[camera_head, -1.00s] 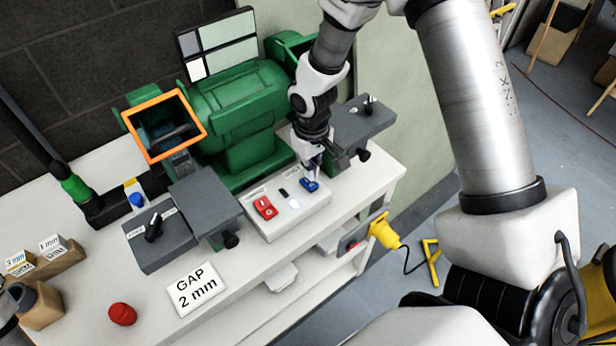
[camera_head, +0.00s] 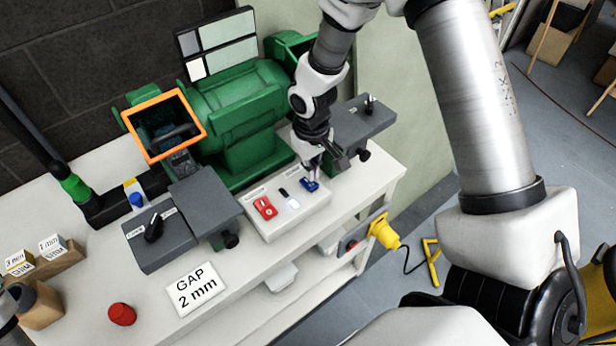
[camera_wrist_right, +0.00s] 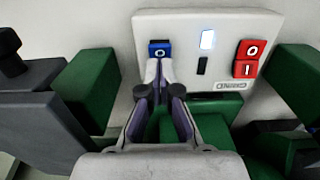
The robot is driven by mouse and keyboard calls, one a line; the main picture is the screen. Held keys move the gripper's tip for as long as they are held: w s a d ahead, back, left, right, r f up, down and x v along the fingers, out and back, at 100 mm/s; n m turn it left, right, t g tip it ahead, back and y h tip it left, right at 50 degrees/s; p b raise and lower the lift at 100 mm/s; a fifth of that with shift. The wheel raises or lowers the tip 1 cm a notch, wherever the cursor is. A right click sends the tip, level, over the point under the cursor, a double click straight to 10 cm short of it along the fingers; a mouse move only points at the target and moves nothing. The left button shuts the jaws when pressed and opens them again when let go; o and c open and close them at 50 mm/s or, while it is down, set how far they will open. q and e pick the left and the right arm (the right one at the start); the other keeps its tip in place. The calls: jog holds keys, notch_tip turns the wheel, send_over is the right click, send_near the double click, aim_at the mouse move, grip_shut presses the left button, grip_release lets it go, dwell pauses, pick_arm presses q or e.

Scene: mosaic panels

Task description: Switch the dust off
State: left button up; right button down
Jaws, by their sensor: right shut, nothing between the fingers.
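A white switch panel (camera_head: 265,226) sits at the bench's front below the green grinder (camera_head: 240,110). It has a red rocker (camera_head: 265,208) and a blue rocker (camera_head: 309,185), with a small lit lamp and a dark slot between them. In the wrist view the blue rocker (camera_wrist_right: 159,48) shows a "0", and the red rocker (camera_wrist_right: 249,58) shows "0" and "I". The lamp (camera_wrist_right: 208,39) glows white-blue. My right gripper (camera_wrist_right: 160,68) is shut and empty, its tips at the blue rocker's near end, hiding that end; I cannot tell if they touch.
Grey tool rests (camera_head: 205,205) flank the panel. An orange-framed shield (camera_head: 165,125) stands at the left wheel. A red knob (camera_head: 122,314) and a "GAP 2 mm" card (camera_head: 196,289) lie on the bench. A yellow plug (camera_head: 383,233) is at its front.

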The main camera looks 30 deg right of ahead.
aim_at(311, 185)
jog(key=shift+f+b, duration=1.1)
jog(key=shift+f, duration=0.55)
dwell(0.8)
notch_tip(311, 185, up, 7)
jog(key=p, duration=0.6)
jog(key=shift+r+p, duration=0.15)
jog(key=shift+p, duration=0.2)
